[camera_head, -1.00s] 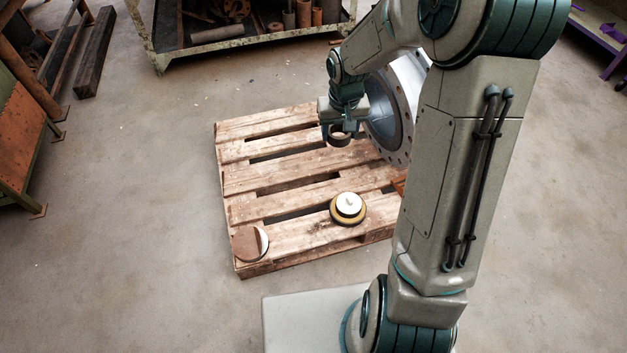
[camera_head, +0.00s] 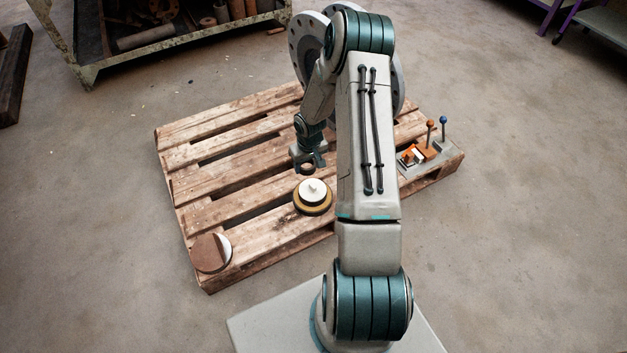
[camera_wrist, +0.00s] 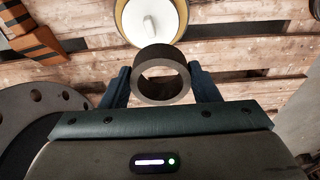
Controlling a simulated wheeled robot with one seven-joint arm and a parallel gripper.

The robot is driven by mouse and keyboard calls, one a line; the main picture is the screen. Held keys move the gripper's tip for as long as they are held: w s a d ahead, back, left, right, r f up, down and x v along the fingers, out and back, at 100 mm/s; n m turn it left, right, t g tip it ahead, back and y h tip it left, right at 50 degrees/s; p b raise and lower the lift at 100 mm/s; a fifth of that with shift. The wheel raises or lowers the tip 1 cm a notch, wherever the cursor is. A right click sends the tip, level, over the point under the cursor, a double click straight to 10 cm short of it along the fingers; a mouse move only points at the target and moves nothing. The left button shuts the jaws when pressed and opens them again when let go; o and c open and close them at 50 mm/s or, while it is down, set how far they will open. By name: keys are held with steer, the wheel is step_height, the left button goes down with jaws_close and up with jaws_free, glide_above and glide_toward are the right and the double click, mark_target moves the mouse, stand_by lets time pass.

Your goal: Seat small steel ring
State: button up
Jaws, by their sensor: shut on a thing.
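My gripper (camera_head: 307,163) is shut on a short, thick-walled dark grey ring, the small steel ring (camera_wrist: 160,97). In the wrist view the ring sits between the two dark fingers (camera_wrist: 160,82) with its open bore facing the camera. In the head view the ring (camera_head: 307,169) hangs above the pallet, just behind a round stack with a white top and yellow-brown rim (camera_head: 313,205). The stack also shows in the wrist view (camera_wrist: 133,20), beyond the ring, with a small white knob on it. The ring looks apart from the stack.
The wooden pallet (camera_head: 200,155) carries a brown and white disc (camera_head: 211,253) at its near left corner. A large bolted pipe flange (camera_head: 303,40) stands behind my arm. A grey plate with orange parts and two ball-topped pins (camera_head: 430,152) lies at right.

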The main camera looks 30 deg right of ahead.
glide_above(313, 186)
step_height(313, 186, down, 5)
steer(key=shift+w+a+r+b, duration=0.1)
steer(key=shift+r+b, duration=0.1)
steer(key=shift+b, duration=0.2)
steer(key=shift+f, duration=0.3)
steer(key=shift+s, duration=0.2)
steer(key=shift+f+b, duration=2.3)
steer(key=shift+f, duration=0.8)
steer(key=shift+f+b, duration=0.3)
steer(key=shift+f, duration=0.1)
steer(key=o, duration=1.1)
